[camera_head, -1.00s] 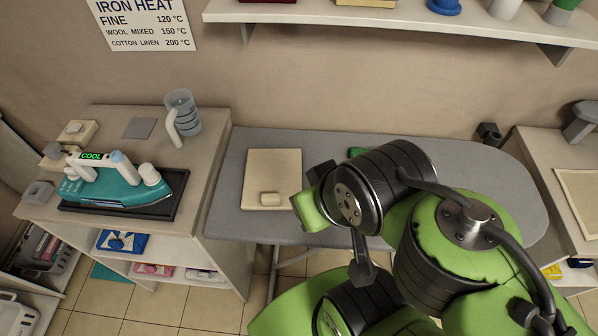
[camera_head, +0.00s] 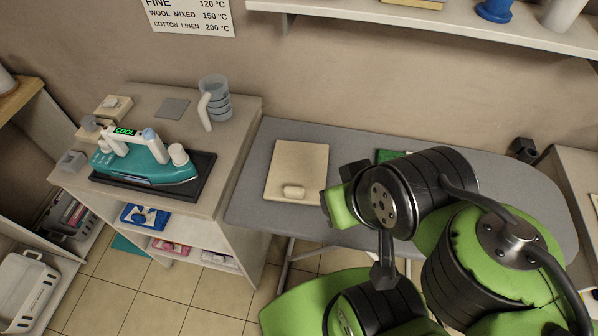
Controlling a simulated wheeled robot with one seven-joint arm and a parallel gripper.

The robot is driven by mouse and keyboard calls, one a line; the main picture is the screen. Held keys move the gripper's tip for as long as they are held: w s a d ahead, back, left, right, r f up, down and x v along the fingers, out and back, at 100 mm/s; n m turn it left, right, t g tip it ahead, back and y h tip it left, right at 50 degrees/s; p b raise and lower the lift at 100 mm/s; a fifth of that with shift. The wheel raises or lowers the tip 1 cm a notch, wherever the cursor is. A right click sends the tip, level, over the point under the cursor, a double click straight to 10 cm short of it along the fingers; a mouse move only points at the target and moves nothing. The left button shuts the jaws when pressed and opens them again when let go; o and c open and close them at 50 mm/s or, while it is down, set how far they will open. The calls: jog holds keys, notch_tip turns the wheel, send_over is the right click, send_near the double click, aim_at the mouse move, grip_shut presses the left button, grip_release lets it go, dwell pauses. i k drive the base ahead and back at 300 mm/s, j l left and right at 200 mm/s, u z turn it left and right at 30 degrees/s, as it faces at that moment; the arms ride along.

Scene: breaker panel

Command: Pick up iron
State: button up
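The iron (camera_head: 142,160) has a teal body, a white handle and a green "COOL" display. It lies flat on a dark tray (camera_head: 203,176) on top of the cabinet at the left, its nose pointing right. My gripper (camera_head: 342,206), at the left end of my green and black arm, is over the ironing board, well to the right of the iron and apart from it. Its fingers are not clear from this angle, and I cannot see whether it is open or shut. Nothing is seen held in it.
A clear measuring jug (camera_head: 214,103) stands behind the iron on the cabinet (camera_head: 238,125). A grey square pad (camera_head: 172,109) lies nearby. A shelf (camera_head: 430,22) hangs above.

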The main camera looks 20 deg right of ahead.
aim_at(133, 159)
jog(key=k+j, duration=0.1)
jog(key=j, duration=0.85)
jog(key=k+j, duration=0.1)
jog(key=j, duration=0.85)
jog(key=i+j, duration=0.35)
jog(key=i+j+u, duration=0.1)
jog(key=i+j, duration=0.25)
jog(key=j, duration=0.2)
jog(key=i+l, duration=0.15)
jog(key=i, duration=0.35)
